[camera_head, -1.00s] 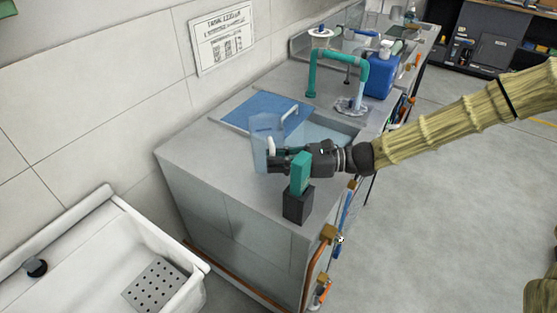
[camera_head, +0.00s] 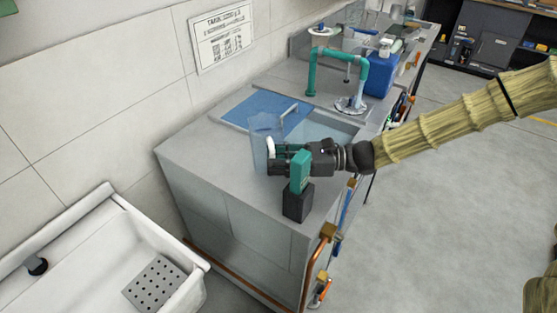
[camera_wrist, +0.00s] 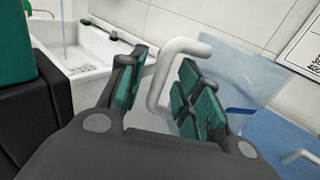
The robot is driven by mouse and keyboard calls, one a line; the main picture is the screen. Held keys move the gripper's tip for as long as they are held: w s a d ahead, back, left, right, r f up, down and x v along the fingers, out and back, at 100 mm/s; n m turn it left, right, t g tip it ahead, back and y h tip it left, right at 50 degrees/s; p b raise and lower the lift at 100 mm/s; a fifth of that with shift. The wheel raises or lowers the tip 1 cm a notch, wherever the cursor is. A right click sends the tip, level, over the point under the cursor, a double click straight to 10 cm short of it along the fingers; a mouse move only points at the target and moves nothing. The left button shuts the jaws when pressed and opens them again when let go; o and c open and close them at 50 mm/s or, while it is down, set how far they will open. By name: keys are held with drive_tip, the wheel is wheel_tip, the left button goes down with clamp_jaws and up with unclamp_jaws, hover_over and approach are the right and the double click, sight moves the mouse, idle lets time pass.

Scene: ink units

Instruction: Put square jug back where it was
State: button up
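The square jug (camera_head: 262,128) is a see-through pale blue vessel with a white handle. It appears to stand upright on the grey counter (camera_head: 195,150), near the left end of the blue board. In the wrist view, its clear wall (camera_wrist: 240,62) is behind the fingers, and its white handle (camera_wrist: 156,88) is between them. My gripper (camera_head: 278,158) reaches in from the right at the jug's handle side. Its fingers (camera_wrist: 160,95) are apart, with a gap around the handle. Whether a pad touches the handle is hard to tell.
A teal and black block-like object (camera_head: 298,203) stands close below my gripper; it also shows in the wrist view (camera_wrist: 15,85). A sink basin (camera_head: 325,130), blue board (camera_head: 255,108), teal tap (camera_head: 312,72) and blue canister (camera_head: 381,75) lie behind. The counter's left end is clear.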

drive_tip(key=d, duration=0.6)
drive_tip(key=d+b, duration=0.1)
drive_tip(key=d, duration=0.5)
drive_tip(key=shift+s, duration=0.2)
